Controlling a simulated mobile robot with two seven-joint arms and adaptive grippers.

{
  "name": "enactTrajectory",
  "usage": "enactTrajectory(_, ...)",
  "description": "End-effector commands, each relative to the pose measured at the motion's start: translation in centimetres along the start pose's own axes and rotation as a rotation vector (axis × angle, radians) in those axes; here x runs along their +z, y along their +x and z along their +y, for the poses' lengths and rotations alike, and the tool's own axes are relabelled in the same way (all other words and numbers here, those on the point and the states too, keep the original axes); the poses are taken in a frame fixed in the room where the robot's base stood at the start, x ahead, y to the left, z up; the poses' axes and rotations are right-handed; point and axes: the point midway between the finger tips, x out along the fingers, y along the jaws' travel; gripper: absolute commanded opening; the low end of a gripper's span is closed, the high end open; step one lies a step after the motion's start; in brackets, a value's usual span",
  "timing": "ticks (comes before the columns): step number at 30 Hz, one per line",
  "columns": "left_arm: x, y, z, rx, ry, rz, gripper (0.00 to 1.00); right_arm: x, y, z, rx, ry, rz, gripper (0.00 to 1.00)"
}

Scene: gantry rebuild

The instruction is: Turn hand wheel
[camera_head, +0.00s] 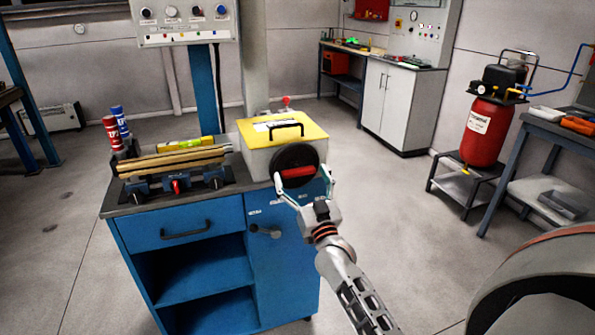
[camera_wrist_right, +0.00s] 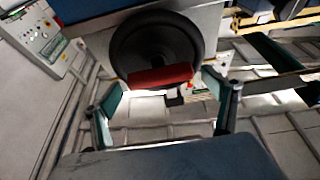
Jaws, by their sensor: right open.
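The hand wheel (camera_head: 294,164) is a black disc with a red grip bar (camera_head: 298,172), on the front of a pale box with a yellow lid (camera_head: 284,132). In the right wrist view the wheel (camera_wrist_right: 157,42) fills the top middle, with its red bar (camera_wrist_right: 160,76) along its lower edge, slightly tilted. My right gripper (camera_head: 297,187) is open at the wheel's lower part. In the wrist view its two fingers (camera_wrist_right: 165,98) stand apart to the left and right of the red bar. I cannot tell whether they touch it. My left gripper is not in view.
The box stands on a blue cabinet (camera_head: 180,222) with a drawer and open shelves. A blue vise-like fixture (camera_head: 175,184), wooden strips and red and blue spray cans (camera_head: 112,130) are on its left. A red compressor (camera_head: 486,130) stands at right. Open floor (camera_head: 420,225) lies right of the cabinet.

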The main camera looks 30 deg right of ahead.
Motion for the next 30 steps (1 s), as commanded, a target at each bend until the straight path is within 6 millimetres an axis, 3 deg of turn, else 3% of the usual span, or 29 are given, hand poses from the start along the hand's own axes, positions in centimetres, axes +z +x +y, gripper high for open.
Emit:
enactTrajectory(6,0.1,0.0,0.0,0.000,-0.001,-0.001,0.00,0.0,1.8,0.0,0.000,0.000,0.000,0.86)
enactTrajectory(14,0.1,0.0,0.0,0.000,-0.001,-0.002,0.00,0.1,2.0,0.0,-0.001,0.000,-0.002,0.86)
enactTrajectory(15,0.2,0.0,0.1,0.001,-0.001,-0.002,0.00,0.1,2.0,0.0,-0.001,0.000,-0.002,0.83)
enactTrajectory(17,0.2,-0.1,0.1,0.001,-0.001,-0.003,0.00,0.1,1.9,0.0,-0.001,0.000,-0.002,0.68)
enactTrajectory(21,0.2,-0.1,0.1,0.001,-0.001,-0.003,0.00,0.1,1.9,0.0,-0.001,0.000,-0.001,0.32)
enactTrajectory(30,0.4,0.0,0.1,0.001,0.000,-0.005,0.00,0.3,2.5,-0.1,0.006,0.013,-0.001,0.30)
